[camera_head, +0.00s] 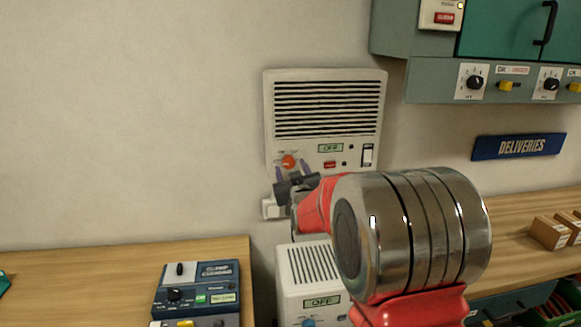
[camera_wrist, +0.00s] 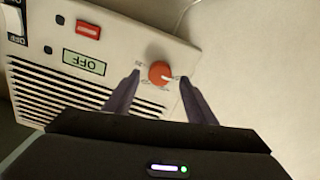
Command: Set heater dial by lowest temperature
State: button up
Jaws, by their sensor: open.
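The wall heater (camera_head: 325,110) is a cream box with a black slatted grille, and its small green display reads OFF (camera_head: 330,148). Its orange-red dial (camera_head: 289,161) sits at the lower left of the panel. The dial also shows in the wrist view (camera_wrist: 160,73), where the heater appears upside down. My gripper (camera_head: 292,172) is open in front of the dial. In the wrist view its two purple fingers stand on either side of the dial, apart from it. I cannot tell how deep the fingertips reach. No temperature reading is legible.
A second cream unit (camera_head: 309,270) with an OFF display and a blue dial stands below, partly behind my arm. A blue device (camera_head: 197,290) sits on the left wooden bench (camera_head: 100,265). A green cabinet with dials, a DELIVERIES sign (camera_head: 519,146) and small boxes (camera_head: 550,232) are right.

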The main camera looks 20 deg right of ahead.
aim_at(289, 162)
jog(key=shift+x, duration=1.4)
jog(key=shift+c, duration=0.5)
jog(key=c, duration=0.9)
